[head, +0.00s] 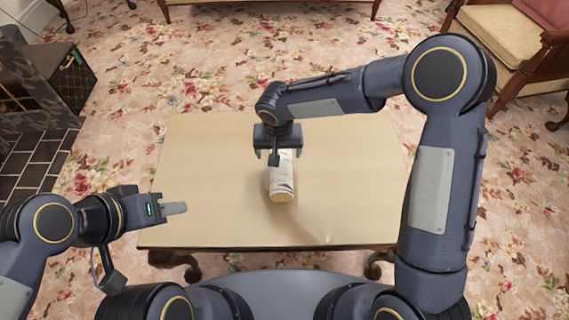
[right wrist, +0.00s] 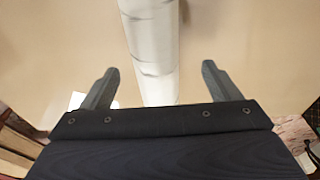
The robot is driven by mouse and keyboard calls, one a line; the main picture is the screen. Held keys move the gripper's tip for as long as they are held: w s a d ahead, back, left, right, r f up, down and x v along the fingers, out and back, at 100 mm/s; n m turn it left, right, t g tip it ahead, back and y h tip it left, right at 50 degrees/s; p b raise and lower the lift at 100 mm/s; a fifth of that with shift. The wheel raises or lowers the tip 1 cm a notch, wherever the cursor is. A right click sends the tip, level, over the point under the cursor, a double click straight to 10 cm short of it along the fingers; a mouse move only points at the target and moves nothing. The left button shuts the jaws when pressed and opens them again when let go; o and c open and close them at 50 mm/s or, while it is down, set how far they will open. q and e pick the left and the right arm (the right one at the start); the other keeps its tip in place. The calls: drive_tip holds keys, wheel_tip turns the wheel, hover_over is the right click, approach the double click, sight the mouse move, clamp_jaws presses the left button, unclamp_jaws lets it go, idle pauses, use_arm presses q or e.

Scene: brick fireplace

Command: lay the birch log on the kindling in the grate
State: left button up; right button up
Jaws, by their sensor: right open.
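The birch log (head: 282,182) lies on the tan table, white with dark marks and a pale cut end facing me. My right gripper (head: 274,156) is above the log's far part, pointing down. In the right wrist view the log (right wrist: 152,45) runs between the two spread fingers of the right gripper (right wrist: 160,68), with a gap on each side. The gripper is open and touches nothing that I can see. My left gripper (head: 174,209) is over the table's left edge, away from the log; its fingers overlap in view. The grate and kindling are not visible.
The table (head: 210,150) is otherwise clear. At the left are a dark tiled hearth (head: 38,155) and a dark mesh-sided piece (head: 75,85). A cushioned wooden chair (head: 500,40) stands at the top right. Flowered carpet (head: 240,50) surrounds the table.

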sight(281, 161)
drive_tip(key=f, duration=0.1)
drive_tip(key=f+b, duration=0.1)
drive_tip(key=f, duration=0.3)
drive_tip(key=shift+w+d+f+b, duration=0.2)
drive_tip(key=shift+d+b, duration=0.15)
drive_tip(key=c, duration=1.2)
drive_tip(key=shift+c, duration=1.1)
drive_tip(key=shift+r, duration=0.15)
